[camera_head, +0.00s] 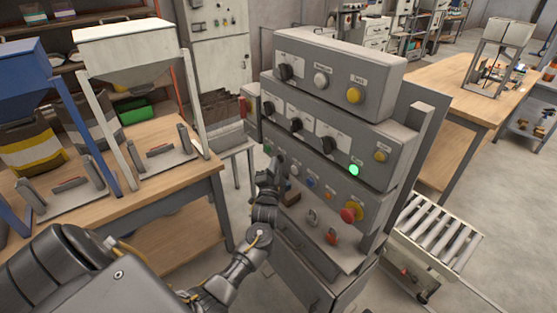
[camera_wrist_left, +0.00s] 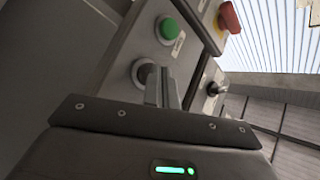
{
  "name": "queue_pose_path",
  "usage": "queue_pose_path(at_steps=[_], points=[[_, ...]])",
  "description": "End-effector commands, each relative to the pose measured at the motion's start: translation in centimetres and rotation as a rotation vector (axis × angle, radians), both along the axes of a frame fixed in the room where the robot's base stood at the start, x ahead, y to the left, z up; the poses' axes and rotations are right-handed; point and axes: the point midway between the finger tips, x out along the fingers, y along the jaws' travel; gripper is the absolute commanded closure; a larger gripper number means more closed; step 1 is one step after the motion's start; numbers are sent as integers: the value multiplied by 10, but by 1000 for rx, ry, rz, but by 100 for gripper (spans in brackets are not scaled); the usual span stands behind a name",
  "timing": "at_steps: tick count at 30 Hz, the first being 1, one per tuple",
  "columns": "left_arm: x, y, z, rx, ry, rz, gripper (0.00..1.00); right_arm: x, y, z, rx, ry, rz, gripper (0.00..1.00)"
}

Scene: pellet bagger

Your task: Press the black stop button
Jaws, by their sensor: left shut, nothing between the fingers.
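The grey control cabinet (camera_head: 330,120) stands in the middle of the head view with stepped rows of knobs and buttons. My left gripper (camera_head: 277,163) is shut and empty at the left of the lower button row, close to the panel. In the left wrist view, its closed fingers (camera_wrist_left: 167,88) overlap a round button with a metal ring (camera_wrist_left: 142,72), probably the black stop button; its cap is partly hidden and contact cannot be told. A green button (camera_wrist_left: 168,29) sits just above it. In the head view my fingers hide that spot. My right gripper is not in view.
A red emergency knob (camera_head: 350,213) is at the right of the same row, with white (camera_head: 296,170) and blue (camera_head: 311,183) buttons between. A lit green lamp (camera_head: 354,170) is above. A wooden table (camera_head: 180,190) with hoppers is left; a roller conveyor (camera_head: 435,238) is right.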

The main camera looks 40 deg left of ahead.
Motion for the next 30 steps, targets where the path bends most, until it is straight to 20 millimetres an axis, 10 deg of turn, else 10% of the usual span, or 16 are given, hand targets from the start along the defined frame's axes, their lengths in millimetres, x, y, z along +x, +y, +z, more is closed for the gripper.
queue_pose_path(at_steps=[30], points=[[-11, 3, 0, -1, 0, 0, 100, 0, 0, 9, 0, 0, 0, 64]])
